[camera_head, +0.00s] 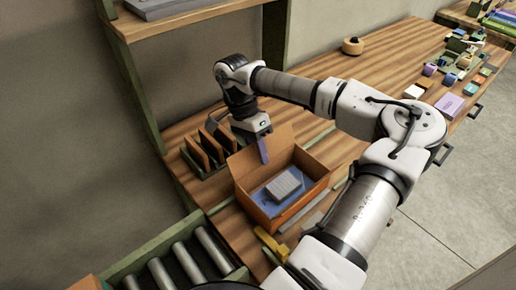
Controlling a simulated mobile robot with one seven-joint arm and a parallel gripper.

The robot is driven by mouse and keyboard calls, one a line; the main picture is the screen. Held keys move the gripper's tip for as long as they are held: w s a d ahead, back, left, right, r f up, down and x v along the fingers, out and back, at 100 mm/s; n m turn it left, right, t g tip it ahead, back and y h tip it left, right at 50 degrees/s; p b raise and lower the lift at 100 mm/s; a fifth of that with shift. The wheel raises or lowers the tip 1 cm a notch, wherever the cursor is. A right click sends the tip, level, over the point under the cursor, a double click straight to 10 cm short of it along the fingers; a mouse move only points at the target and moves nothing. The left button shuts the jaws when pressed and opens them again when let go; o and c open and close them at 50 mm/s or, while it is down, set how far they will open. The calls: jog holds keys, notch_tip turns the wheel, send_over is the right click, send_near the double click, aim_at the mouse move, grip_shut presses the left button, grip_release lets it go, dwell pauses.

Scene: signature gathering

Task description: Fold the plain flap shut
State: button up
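An open orange-brown cardboard box (270,214) stands on the wooden bench. A grey ridged block (284,185) and a blue sheet or lining are inside it. A flap (246,166) stands up at the box's back left. Another upright panel shows at the back right, and I cannot tell which flap is the plain one. My gripper (263,153) points down at the box's back edge, by the upright flap. It shows as one purple finger shape; whether it touches the flap, and whether it is open, cannot be told.
A rack with brown upright panels (205,150) is left of the box. A roller conveyor (185,262) lies at the front left. A yellow item (271,244) is by the box's front. A round wooden item (352,46) stands behind my arm. Several small coloured items crowd the bench's right.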

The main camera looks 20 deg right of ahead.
grip_shut()
jog(key=shift+f+b, duration=0.15)
jog(key=shift+b, duration=0.4)
jog(key=t+b, duration=0.1)
jog(key=b, duration=0.1)
jog(key=s+t+y+b, duration=0.1)
jog(key=b, duration=0.1)
jog(key=shift+d+f+t+b, duration=0.2)
jog(key=shift+t+b, duration=0.1)
jog(key=shift+t, duration=0.1)
jog(key=s+t+y+b, duration=0.1)
jog(key=t+b, duration=0.2)
jog(key=b, duration=0.4)
jog(key=t+y+b, duration=0.1)
jog(key=t+b, duration=0.2)
jog(key=b, duration=0.4)
jog(key=s+d+t+y+b, duration=0.1)
jog(key=t+b, duration=0.2)
jog(key=b, duration=0.4)
jog(key=shift+s+f+t+y+b, duration=0.15)
jog(key=shift+s+t+y+b, duration=0.2)
jog(key=shift+t+y+b, duration=0.05)
jog(key=shift+b, duration=0.3)
